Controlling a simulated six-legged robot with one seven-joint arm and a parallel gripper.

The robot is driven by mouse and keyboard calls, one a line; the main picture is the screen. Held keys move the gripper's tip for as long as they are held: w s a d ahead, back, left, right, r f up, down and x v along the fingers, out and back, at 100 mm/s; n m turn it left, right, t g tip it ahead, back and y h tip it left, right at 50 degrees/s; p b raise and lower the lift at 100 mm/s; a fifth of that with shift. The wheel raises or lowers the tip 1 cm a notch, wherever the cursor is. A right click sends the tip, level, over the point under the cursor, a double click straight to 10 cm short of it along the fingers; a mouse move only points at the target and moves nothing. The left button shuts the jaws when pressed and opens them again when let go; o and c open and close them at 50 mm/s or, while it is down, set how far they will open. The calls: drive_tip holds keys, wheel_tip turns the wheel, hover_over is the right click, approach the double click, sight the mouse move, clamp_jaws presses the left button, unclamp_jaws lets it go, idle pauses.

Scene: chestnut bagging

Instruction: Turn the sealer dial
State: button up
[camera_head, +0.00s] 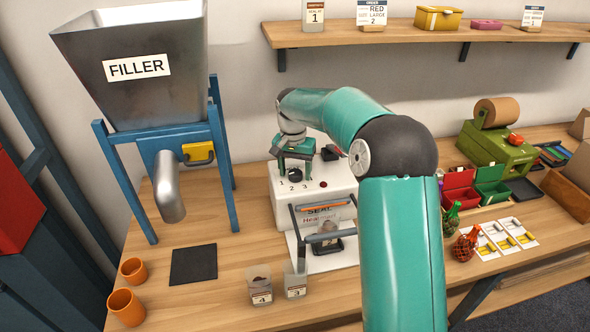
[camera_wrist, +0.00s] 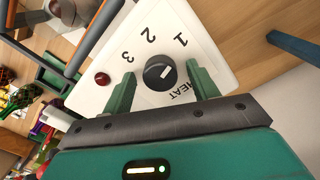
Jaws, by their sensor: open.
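The white heat sealer (camera_head: 338,195) stands on the table below my arm. Its black round dial (camera_head: 295,174) is on the top face, with the numbers 1, 2 and 3 by it. In the wrist view the dial (camera_wrist: 159,73) has a pale pointer mark that slants to the upper right, roughly toward the 1. My gripper (camera_head: 294,166) is over the dial; its green fingers (camera_wrist: 160,78) are open, one on each side of the knob. A gap shows between each finger and the knob. Fingertip height against the knob is hard to tell.
A red button (camera_wrist: 102,79) sits beside the dial. The sealing bar frame (camera_head: 322,225) is at the sealer's front. The filler hopper (camera_head: 140,75) stands at left, a wooden shelf (camera_head: 400,32) above. Labelled bags (camera_head: 261,288) and orange cups (camera_head: 126,306) are in front.

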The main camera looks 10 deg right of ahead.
drive_tip(key=c, duration=1)
drive_tip(key=shift+n, duration=0.4)
drive_tip(key=n, duration=0.4)
drive_tip(key=shift+n, duration=0.3)
drive_tip(key=n, duration=0.4)
drive_tip(key=shift+n, duration=0.3)
